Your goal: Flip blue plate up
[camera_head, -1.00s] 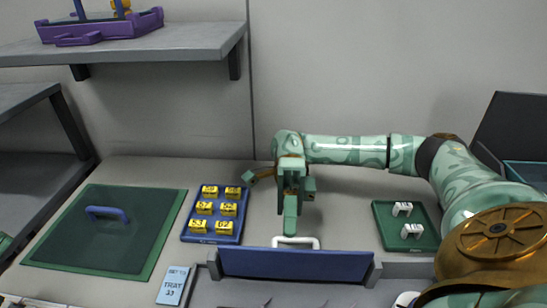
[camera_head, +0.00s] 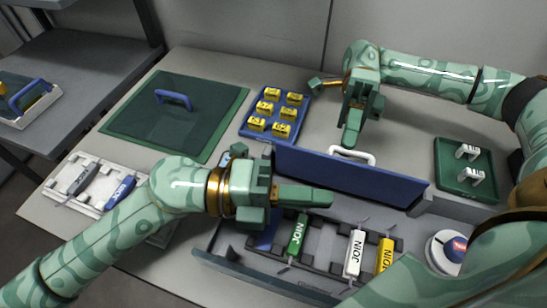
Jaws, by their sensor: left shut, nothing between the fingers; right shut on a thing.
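The blue plate (camera_head: 360,179) stands up on its long edge at the back of a grey tray (camera_head: 228,266). A white handle (camera_head: 352,154) sits behind its top edge. My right gripper (camera_head: 350,143) points down behind the plate and is shut on the white handle. My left gripper (camera_head: 326,198) is shut and empty, in front of the plate's left part and over the tray. It hides part of the plate's lower left face and the tray.
Green, white (camera_head: 354,254) and yellow (camera_head: 384,256) JOIN pieces lie in the tray. A blue tray of yellow blocks (camera_head: 275,112) and a green lidded mat (camera_head: 180,110) are behind left. A green plate with white pieces (camera_head: 465,170) and a round button (camera_head: 448,250) are right.

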